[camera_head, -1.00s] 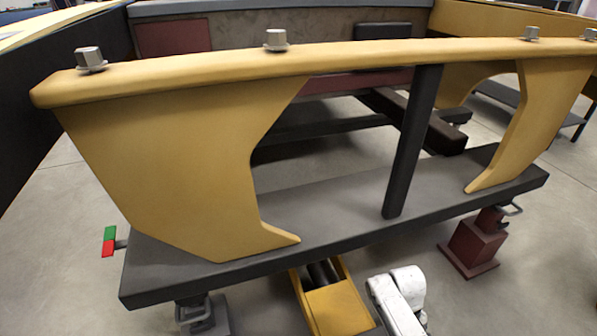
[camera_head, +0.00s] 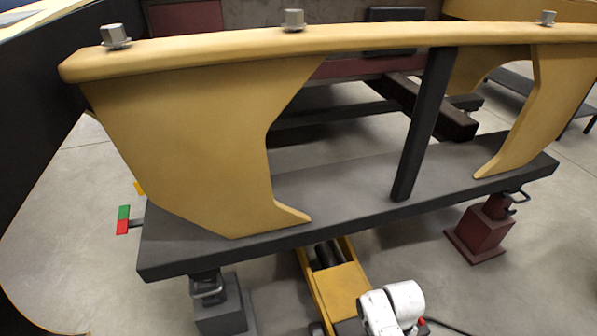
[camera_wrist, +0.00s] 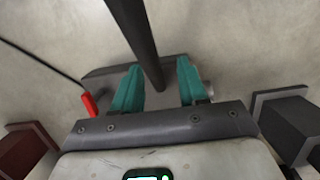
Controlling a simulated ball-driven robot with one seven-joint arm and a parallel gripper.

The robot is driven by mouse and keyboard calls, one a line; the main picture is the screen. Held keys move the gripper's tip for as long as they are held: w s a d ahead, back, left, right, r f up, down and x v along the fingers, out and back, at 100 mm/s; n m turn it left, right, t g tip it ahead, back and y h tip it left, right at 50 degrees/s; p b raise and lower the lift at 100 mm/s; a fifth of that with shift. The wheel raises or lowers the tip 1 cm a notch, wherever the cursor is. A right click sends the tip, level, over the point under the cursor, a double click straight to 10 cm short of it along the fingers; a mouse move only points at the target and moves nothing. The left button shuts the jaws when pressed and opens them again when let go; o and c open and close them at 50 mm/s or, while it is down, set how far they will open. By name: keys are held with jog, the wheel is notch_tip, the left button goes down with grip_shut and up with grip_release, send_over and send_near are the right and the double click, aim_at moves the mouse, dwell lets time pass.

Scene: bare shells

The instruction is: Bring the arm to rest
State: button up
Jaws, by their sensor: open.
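My gripper (camera_wrist: 159,68) shows in the wrist view with its two teal fingers apart. Both fingers point up the picture. A dark pole (camera_wrist: 138,35) runs down from the top edge and appears between the fingers; I cannot tell how far beyond them it is. No held object shows. In the head view, white rounded links (camera_head: 392,304) that look like my arm show at the bottom edge, right of centre. My gripper is not visible there.
A yellow shell (camera_head: 185,140) with metal bolts stands on a dark grey platform (camera_head: 340,195) ahead. A yellow floor jack (camera_head: 345,290) is under its front edge. A maroon stand (camera_head: 480,238) supports the right side. Concrete floor (camera_head: 540,250) is open at the right.

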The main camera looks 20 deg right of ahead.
jog(key=s+a+r+t, duration=0.2)
jog(key=s+r, duration=0.5)
jog(key=r, duration=0.1)
jog(key=s+a+r+t, duration=0.1)
jog(key=s+a+r, duration=0.1)
jog(key=s+r, duration=0.55)
notch_tip(320, 180, up, 28)
jog(key=p, duration=2.7)
jog(key=shift+s+d+f+m, duration=0.25)
jog(key=shift+d+m, duration=0.05)
jog(key=shift+m, duration=0.1)
dwell(2.2)
